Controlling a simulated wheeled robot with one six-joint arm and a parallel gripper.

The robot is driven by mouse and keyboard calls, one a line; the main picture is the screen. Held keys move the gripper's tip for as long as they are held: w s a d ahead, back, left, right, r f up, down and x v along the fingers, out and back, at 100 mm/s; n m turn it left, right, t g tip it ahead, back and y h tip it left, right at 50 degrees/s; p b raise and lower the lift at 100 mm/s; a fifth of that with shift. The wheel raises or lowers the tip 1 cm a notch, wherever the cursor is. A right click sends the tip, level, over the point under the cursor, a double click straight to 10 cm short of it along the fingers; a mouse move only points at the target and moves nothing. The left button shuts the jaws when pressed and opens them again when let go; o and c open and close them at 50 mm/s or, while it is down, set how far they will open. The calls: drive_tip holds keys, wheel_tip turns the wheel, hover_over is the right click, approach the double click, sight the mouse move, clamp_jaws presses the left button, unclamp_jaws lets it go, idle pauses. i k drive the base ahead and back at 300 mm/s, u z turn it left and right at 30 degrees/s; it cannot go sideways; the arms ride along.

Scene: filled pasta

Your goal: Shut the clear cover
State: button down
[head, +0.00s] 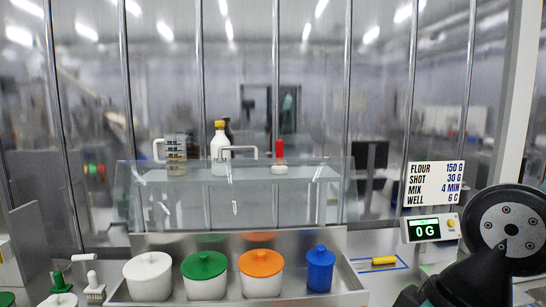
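The clear cover (150,205) is a see-through panel standing behind the steel tray (334,246). The tray is uncovered at the front and holds a white-lidded pot (148,276), a green-lidded pot (204,275), an orange-lidded pot (261,273) and a small blue pot (320,268). My arm shows at the lower right, well apart from the cover. My gripper's fingers are not in view.
A jug (175,155), a yellow-capped bottle (220,148) and a red-topped item (279,157) stand on a shelf behind the cover. A scale display (429,228) reading 0 G and a yellow-handled tool (384,260) are right of the tray. Brushes (93,284) stand at left.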

sight(220, 162)
drive_tip(key=u, duration=0.1)
drive_tip(key=i, duration=0.95)
drive_tip(key=u, duration=0.45)
